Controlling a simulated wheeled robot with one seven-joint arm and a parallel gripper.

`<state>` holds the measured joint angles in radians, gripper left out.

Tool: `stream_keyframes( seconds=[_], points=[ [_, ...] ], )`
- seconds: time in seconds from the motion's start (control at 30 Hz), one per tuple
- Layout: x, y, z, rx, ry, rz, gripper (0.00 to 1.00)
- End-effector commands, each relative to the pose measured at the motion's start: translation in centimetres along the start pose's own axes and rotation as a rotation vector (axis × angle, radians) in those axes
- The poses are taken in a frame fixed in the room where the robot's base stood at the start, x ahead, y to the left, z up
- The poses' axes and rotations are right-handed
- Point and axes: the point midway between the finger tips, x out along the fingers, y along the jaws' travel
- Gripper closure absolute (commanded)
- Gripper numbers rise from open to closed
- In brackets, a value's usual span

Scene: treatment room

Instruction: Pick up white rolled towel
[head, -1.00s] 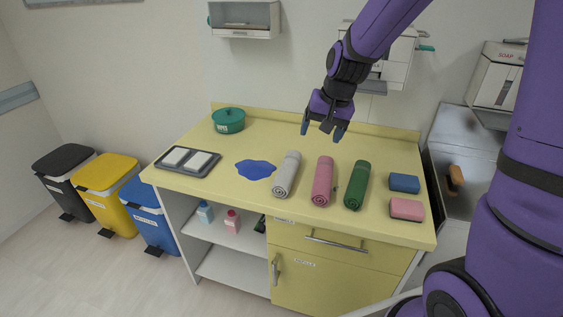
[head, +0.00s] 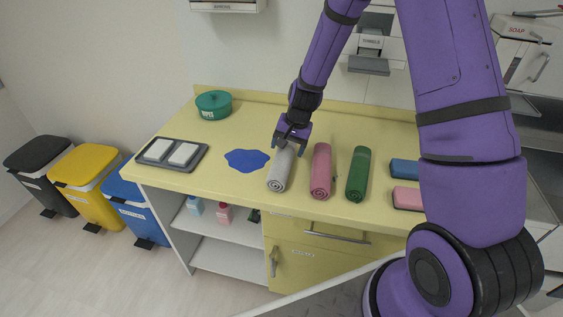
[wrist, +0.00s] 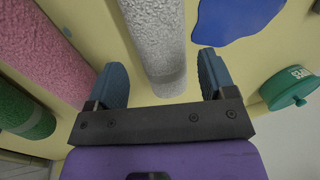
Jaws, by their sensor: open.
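The white rolled towel (head: 280,170) lies on the yellow counter, between a blue patch and the pink rolled towel. My gripper (head: 288,146) is over the towel's far end and hides part of it in the head view. In the wrist view, the white rolled towel (wrist: 157,40) runs between the two fingers of my gripper (wrist: 165,82), which are open with a gap on each side. I cannot tell how high the fingertips are above the counter.
The pink rolled towel (head: 321,172) and green rolled towel (head: 358,174) lie close on the right. The flat blue patch (head: 247,160) is on the left. A tray (head: 200,160) with two white blocks, a green pot (head: 213,105) and blue and pink sponges (head: 407,198) share the counter.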

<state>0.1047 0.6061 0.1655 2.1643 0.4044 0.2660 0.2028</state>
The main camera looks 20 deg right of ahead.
Motion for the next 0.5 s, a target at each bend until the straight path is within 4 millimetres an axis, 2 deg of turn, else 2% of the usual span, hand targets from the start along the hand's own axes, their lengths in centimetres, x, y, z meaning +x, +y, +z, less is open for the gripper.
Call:
stream_keyframes(
  seconds=[0.23,0.5],
  points=[
    [1.5,0.0,0.1,0.0,-0.001,0.0,0.23],
    [5.0,-0.2,0.0,0.0,0.0,-0.001,0.23]
  ],
)
